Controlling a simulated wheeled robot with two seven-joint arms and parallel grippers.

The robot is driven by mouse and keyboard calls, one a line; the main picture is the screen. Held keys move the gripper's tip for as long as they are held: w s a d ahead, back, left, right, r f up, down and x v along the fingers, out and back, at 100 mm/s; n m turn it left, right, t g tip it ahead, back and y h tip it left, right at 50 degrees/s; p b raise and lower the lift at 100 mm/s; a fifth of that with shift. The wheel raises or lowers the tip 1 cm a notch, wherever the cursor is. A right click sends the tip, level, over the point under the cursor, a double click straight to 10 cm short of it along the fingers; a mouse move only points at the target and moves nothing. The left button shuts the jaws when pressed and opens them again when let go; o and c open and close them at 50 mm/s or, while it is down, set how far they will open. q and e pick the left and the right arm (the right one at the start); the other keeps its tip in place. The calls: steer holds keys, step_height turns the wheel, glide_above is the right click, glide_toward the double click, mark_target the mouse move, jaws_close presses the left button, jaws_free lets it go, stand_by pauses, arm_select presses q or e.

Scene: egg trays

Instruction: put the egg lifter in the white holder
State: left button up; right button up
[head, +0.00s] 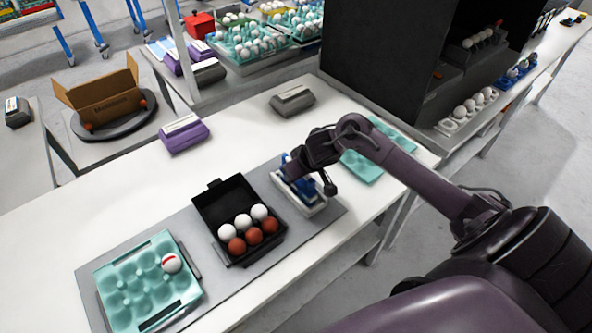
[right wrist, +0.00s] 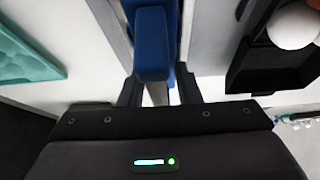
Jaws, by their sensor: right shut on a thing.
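The blue egg lifter (head: 292,168) is at the white holder (head: 314,207) on the grey mat, right of the black egg box. My right gripper (head: 300,181) is at the lifter, low over the holder. In the right wrist view the gripper (right wrist: 157,95) is shut on the blue lifter (right wrist: 153,45), whose blue handle runs up between the fingers. A white edge of the holder (right wrist: 108,25) shows beside it. The arm hides much of the lifter, so I cannot tell how deep it sits in the holder. My left gripper is not in view.
The open black egg box (head: 212,203) holds white and brown eggs. A teal tray (head: 120,275) with one red-marked egg lies to its left. Another teal tray (head: 365,168) lies behind my right arm. Purple (head: 183,134) and grey (head: 292,100) cartons stand farther back; the table between is clear.

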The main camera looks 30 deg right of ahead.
steer(key=o, duration=1.1)
steer(key=shift+f, duration=0.2)
steer(key=shift+r, duration=0.5)
steer(key=p+v, duration=0.2)
steer(key=v, duration=1)
steer(key=shift+r, duration=0.2)
